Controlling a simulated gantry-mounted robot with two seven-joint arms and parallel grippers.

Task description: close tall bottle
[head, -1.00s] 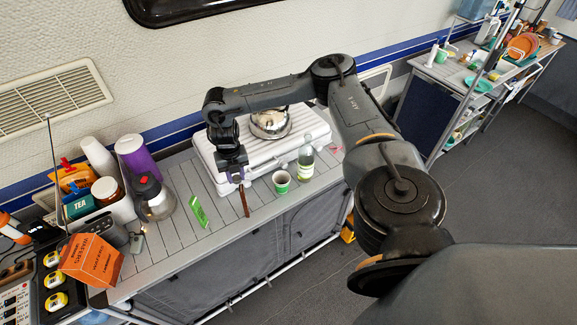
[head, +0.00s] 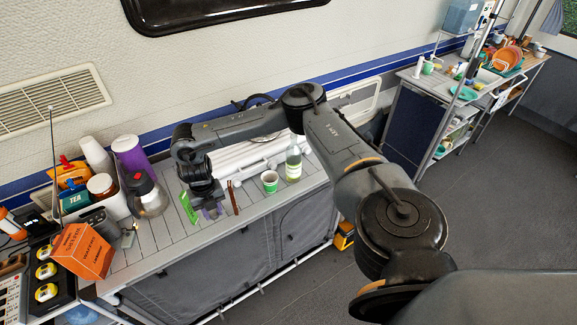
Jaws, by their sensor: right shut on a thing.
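The tall bottle (head: 293,164), clear green with a pale label, stands upright at the right part of the slatted counter. Its top is close below my right arm, and I cannot tell whether a cap is on it. My right gripper (head: 208,209) is low over the counter, left of the bottle, between a bright green upright thing (head: 188,208) and a thin brown stick-like thing (head: 233,198). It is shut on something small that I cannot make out. Purple shows at its fingertips. My left gripper is not in view.
A green and white cup (head: 270,181) stands between gripper and bottle. A white ridged case (head: 232,160) lies behind, partly hidden by my arm. A glass jug (head: 147,193), a tea caddy (head: 75,200) and an orange box (head: 83,250) crowd the left. The counter's front strip is clear.

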